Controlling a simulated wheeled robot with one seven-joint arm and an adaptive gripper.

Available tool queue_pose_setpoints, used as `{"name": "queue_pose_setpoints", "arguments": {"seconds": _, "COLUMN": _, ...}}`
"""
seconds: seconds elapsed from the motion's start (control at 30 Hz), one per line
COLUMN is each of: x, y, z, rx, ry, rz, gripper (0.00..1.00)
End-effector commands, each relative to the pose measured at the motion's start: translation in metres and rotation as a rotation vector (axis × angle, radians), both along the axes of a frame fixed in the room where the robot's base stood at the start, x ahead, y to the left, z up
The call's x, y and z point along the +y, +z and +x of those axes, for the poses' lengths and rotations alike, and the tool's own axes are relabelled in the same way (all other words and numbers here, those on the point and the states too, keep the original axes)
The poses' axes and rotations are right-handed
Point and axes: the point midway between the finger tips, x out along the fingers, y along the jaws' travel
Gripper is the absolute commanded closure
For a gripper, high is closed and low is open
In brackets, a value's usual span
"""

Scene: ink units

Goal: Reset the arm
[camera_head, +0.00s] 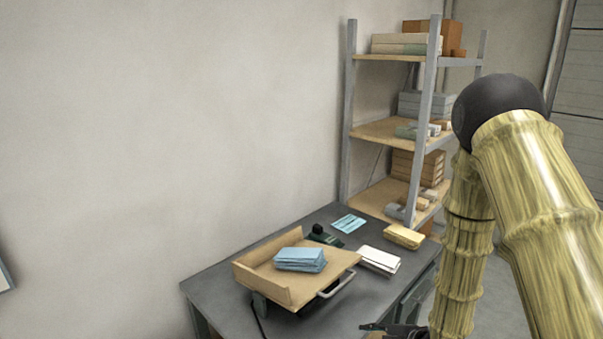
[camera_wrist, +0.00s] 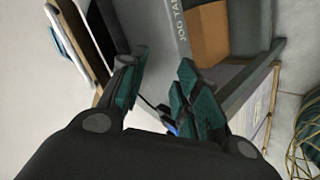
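My arm is bamboo-patterned with a dark round joint and fills the right side of the head view. My gripper (camera_head: 392,329) shows only in part at the bottom edge of the head view, by the table's front right edge. In the wrist view, the two teal-padded fingers of my gripper (camera_wrist: 163,78) stand apart with a clear gap between them. I see nothing held in the gap. A grey surface, a thin dark cable and a small blue spot show behind the fingers.
A dark grey table (camera_head: 220,287) carries a wooden tray (camera_head: 256,283) with blue packs (camera_head: 300,259), a white stack (camera_head: 379,260), a yellow pack (camera_head: 404,236) and a light-blue sheet (camera_head: 349,223). A loaded shelf rack (camera_head: 351,120) stands behind. Floor shows at the right.

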Motion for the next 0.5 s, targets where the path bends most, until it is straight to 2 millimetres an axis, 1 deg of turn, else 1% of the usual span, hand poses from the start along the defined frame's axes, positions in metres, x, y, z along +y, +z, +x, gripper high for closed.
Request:
{"name": "queue_pose_setpoints", "arguments": {"seconds": 0.03, "x": 0.0, "y": -0.027, "z": -0.021, "rx": 0.1, "ry": -0.092, "rz": 0.036, "gripper": 0.68}}
{"name": "queue_pose_setpoints", "arguments": {"seconds": 0.07, "x": -0.001, "y": -0.04, "z": -0.032, "rx": 0.154, "ry": -0.151, "rz": 0.058, "gripper": 0.68}}
{"name": "queue_pose_setpoints", "arguments": {"seconds": 0.1, "x": -0.003, "y": -0.057, "z": -0.048, "rx": 0.227, "ry": -0.231, "rz": 0.084, "gripper": 0.68}}
{"name": "queue_pose_setpoints", "arguments": {"seconds": 0.17, "x": -0.005, "y": -0.081, "z": -0.073, "rx": 0.33, "ry": -0.353, "rz": 0.121, "gripper": 0.68}}
{"name": "queue_pose_setpoints", "arguments": {"seconds": 0.2, "x": -0.007, "y": -0.096, "z": -0.091, "rx": 0.397, "ry": -0.436, "rz": 0.143, "gripper": 0.68}}
{"name": "queue_pose_setpoints", "arguments": {"seconds": 0.27, "x": -0.01, "y": -0.117, "z": -0.118, "rx": 0.492, "ry": -0.56, "rz": 0.171, "gripper": 0.68}}
{"name": "queue_pose_setpoints", "arguments": {"seconds": 0.3, "x": -0.011, "y": -0.13, "z": -0.138, "rx": 0.553, "ry": -0.644, "rz": 0.187, "gripper": 0.68}}
{"name": "queue_pose_setpoints", "arguments": {"seconds": 0.37, "x": -0.013, "y": -0.148, "z": -0.167, "rx": 0.639, "ry": -0.772, "rz": 0.208, "gripper": 0.68}}
{"name": "queue_pose_setpoints", "arguments": {"seconds": 0.4, "x": -0.015, "y": -0.158, "z": -0.188, "rx": 0.693, "ry": -0.86, "rz": 0.219, "gripper": 0.68}}
{"name": "queue_pose_setpoints", "arguments": {"seconds": 0.47, "x": -0.018, "y": -0.172, "z": -0.219, "rx": 0.769, "ry": -0.99, "rz": 0.23, "gripper": 0.68}}
{"name": "queue_pose_setpoints", "arguments": {"seconds": 0.5, "x": -0.019, "y": -0.179, "z": -0.24, "rx": 0.815, "ry": -1.076, "rz": 0.236, "gripper": 0.68}}
